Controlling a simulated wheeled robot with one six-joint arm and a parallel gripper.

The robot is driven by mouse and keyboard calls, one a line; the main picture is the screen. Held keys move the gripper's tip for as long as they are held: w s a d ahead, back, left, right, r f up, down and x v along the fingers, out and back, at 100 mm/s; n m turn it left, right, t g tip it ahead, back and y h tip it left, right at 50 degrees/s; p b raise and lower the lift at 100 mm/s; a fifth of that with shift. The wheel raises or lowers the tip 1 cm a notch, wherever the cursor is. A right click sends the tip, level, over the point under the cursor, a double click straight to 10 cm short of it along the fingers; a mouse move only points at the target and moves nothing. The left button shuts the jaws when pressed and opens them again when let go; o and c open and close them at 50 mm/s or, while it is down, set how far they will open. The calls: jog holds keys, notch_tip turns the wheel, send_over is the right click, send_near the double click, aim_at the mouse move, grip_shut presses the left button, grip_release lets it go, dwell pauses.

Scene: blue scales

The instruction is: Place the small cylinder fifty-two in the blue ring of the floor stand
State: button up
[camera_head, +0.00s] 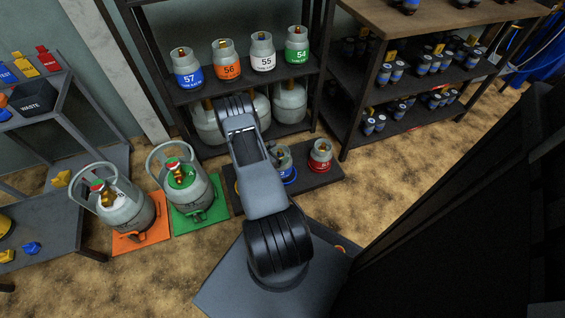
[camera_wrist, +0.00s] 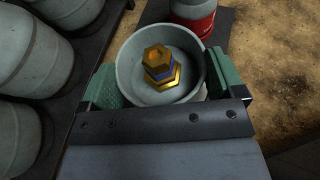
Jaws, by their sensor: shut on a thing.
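The small cylinder fifty-two (camera_head: 285,157), grey with a blue label ending in 2, is upright at the floor stand (camera_head: 318,178), partly hidden by my arm. Blue, apparently the ring (camera_head: 291,181), shows at its foot. I cannot tell whether it rests fully inside. In the wrist view, my gripper (camera_wrist: 162,82) has its green-padded fingers shut on either side of the cylinder's round collar (camera_wrist: 128,62), with the brass valve (camera_wrist: 160,65) in the middle. The head view hides my fingers behind my arm.
A red-labelled small cylinder (camera_head: 320,154) stands right of it on the stand. Large cylinders stand on green (camera_head: 188,222) and orange (camera_head: 146,240) mats at left. The shelf behind holds cylinders 57 (camera_head: 187,74), 56 (camera_head: 228,68), 55 (camera_head: 262,59) and 54 (camera_head: 297,52).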

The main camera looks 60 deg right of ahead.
jog(key=shift+s+d+f+b, duration=0.1)
jog(key=shift+d+f+b, duration=0.4)
jog(key=shift+d+f, duration=0.4)
jog(key=shift+s+d+f+b, duration=0.1)
jog(key=shift+d+f+b, duration=0.35)
jog(key=shift+d+f, duration=0.4)
jog(key=shift+f+b, duration=1)
jog(key=shift+f, duration=0.65)
jog(key=shift+f, duration=0.2)
jog(key=o, duration=1.5)
jog(key=shift+a, duration=0.1)
jog(key=shift+r, duration=0.1)
jog(key=shift+a+r, duration=0.2)
jog(key=p+v, duration=0.4)
jog(key=v, duration=0.7)
jog(key=shift+a+r, duration=0.2)
